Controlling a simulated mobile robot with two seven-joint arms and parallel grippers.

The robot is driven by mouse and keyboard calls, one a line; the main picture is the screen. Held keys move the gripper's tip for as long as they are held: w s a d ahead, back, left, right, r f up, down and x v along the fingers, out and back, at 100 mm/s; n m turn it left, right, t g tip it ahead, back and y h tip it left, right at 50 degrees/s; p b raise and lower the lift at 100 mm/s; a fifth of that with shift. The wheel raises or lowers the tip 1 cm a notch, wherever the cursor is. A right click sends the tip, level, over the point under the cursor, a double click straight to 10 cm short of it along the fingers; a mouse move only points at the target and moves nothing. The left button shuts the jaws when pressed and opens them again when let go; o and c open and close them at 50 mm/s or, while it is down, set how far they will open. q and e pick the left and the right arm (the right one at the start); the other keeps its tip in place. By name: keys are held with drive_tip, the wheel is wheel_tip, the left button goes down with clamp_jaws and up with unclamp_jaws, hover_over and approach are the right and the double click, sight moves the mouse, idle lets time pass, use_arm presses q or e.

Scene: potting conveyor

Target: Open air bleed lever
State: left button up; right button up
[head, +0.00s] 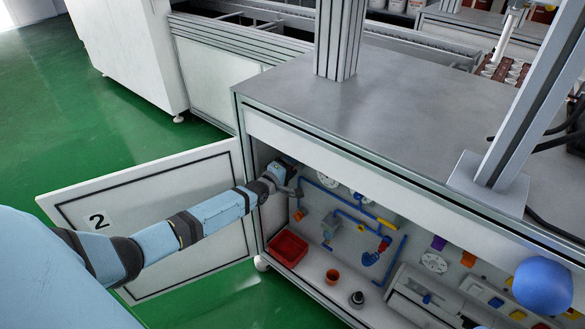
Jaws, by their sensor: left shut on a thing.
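My left gripper (293,190) reaches into the open cabinet at its upper left corner, beside the left end of the blue pipe (325,191). It is shut on a small part there, which looks to be the air bleed lever. The fingers and the wrist hide most of that part, so its angle cannot be told. A small orange piece (299,214) shows just below the gripper. My right gripper is not in view.
The cabinet door (160,190), marked 2, stands open at left, behind my left arm. A red bin (288,248), an orange cup (332,276) and a dark round object (357,299) stand on the cabinet floor. A yellow-handled pipe piece (387,226) is right of the gripper.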

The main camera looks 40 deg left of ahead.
use_arm(q)
drive_tip(key=shift+a+n+b, duration=0.15)
drive_tip(key=shift+n+b, duration=0.2)
drive_tip(key=shift+n, duration=0.65)
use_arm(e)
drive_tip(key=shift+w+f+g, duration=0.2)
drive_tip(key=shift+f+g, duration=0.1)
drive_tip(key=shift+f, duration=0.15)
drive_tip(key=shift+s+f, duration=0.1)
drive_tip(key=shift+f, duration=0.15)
use_arm(q)
drive_tip(key=o, duration=0.9)
drive_tip(key=shift+s+a+p, duration=0.2)
drive_tip(key=shift+s+p, duration=0.55)
drive_tip(key=shift+s, duration=1.55)
drive_tip(key=shift+s+a+p, duration=0.15)
drive_tip(key=shift+s+p, duration=0.55)
drive_tip(key=shift+s, duration=1.6)
drive_tip(key=shift+s+a+p, duration=0.2)
drive_tip(key=shift+s+p, duration=0.55)
drive_tip(key=shift+s, duration=1.55)
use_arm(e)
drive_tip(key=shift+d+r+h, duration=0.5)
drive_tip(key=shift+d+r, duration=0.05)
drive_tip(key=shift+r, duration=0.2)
